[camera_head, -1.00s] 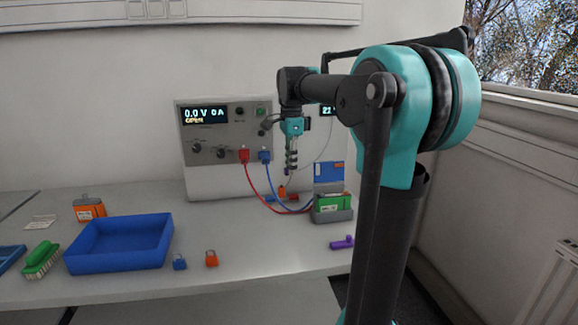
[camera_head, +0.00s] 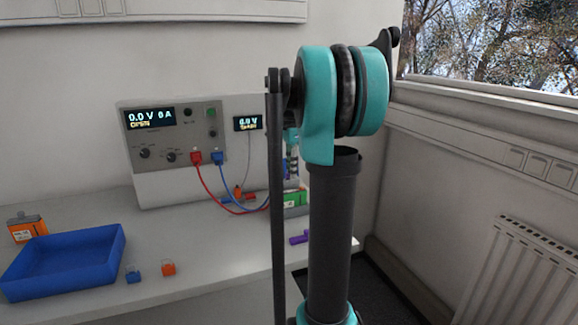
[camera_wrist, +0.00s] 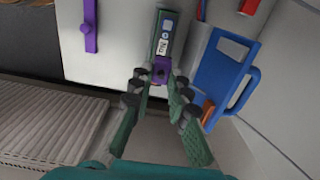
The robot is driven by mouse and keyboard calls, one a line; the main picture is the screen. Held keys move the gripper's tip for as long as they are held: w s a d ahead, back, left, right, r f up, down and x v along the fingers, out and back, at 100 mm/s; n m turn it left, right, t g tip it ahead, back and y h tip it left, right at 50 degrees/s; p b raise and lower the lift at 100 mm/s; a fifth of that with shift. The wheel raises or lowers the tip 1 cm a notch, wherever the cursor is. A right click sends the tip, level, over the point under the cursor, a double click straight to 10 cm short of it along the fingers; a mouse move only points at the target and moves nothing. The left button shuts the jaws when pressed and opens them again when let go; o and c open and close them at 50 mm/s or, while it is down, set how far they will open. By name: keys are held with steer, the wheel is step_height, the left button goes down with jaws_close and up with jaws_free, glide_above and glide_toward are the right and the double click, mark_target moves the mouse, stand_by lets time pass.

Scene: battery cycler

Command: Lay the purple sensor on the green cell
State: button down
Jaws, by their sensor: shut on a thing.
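My gripper (camera_wrist: 161,80) is shut on the small purple sensor (camera_wrist: 159,70), which shows between the fingertips in the wrist view. The green cell (camera_wrist: 166,23) with its white label sits in a grey holder just beyond the sensor in that view. The sensor overlaps the near end of the cell in the picture; I cannot tell whether they touch. In the head view the green cell (camera_head: 297,197) is partly hidden by my arm, and my gripper (camera_head: 292,170) shows only in part above it.
A blue part with a handle (camera_wrist: 222,72) stands close right of the cell in the wrist view. A separate purple bar (camera_head: 299,237) lies on the bench. The cycler (camera_head: 165,185), its red and blue leads, a blue tray (camera_head: 65,275) and two small clips are left of my arm.

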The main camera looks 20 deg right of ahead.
mark_target(291, 191)
steer(key=shift+f, duration=1.9)
steer(key=shift+f, duration=0.6)
steer(key=c, duration=1.4)
jaws_free()
steer(key=shift+o, duration=0.2)
step_height(291, 191, up, 12)
steer(key=shift+s, duration=0.1)
